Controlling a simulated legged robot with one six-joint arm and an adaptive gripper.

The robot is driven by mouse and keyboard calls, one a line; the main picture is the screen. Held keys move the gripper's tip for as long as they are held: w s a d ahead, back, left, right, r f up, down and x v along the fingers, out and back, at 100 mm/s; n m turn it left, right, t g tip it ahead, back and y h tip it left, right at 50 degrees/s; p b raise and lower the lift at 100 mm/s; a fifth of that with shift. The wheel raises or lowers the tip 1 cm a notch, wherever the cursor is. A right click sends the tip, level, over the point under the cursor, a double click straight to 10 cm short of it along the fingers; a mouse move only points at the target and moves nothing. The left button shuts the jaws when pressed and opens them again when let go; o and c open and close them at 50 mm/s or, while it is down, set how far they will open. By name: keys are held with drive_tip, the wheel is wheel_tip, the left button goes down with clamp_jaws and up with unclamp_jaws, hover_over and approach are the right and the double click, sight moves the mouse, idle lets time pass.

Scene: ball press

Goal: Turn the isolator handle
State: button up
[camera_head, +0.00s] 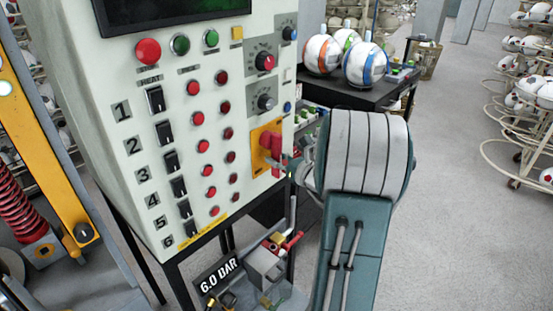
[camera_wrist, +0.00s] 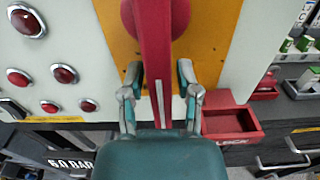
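The isolator handle (camera_head: 271,146) is a red lever on a yellow-orange plate (camera_head: 259,134), low on the right of the cream control panel's front. In the wrist view the red handle (camera_wrist: 155,55) runs down the middle, over the orange plate (camera_wrist: 112,22). My gripper (camera_wrist: 160,75) has one finger on each side of the handle, with a gap visible on the right side. The fingers look open around it, not clamped. In the head view my gripper is mostly hidden behind my own arm link.
The panel (camera_head: 85,75) carries red buttons, black switches and knobs left of and above the handle. In the wrist view a red open box (camera_wrist: 232,122) lies close right of my gripper. A dark table (camera_head: 345,92) with balls stands behind; pipe fittings (camera_head: 268,262) sit below.

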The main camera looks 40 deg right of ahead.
idle(0.3)
drive_tip(key=s+d, duration=0.1)
drive_tip(key=s, duration=1.1)
drive_tip(key=shift+f, duration=0.1)
drive_tip(key=w+a+r+n+g+y, duration=0.1)
drive_tip(key=a+n+g+y, duration=0.2)
drive_tip(key=a+n+g, duration=0.55)
drive_tip(key=a+n+g+y, duration=0.35)
drive_tip(key=a+n, duration=0.55)
drive_tip(key=a, duration=0.9)
drive_tip(key=s+a+r+n+h, duration=0.2)
drive_tip(key=s+a+n+h, duration=0.5)
drive_tip(key=n, duration=1)
drive_tip(key=shift+s+r+n+h, duration=0.4)
drive_tip(key=shift+s+h, duration=0.15)
drive_tip(key=shift+s, duration=0.55)
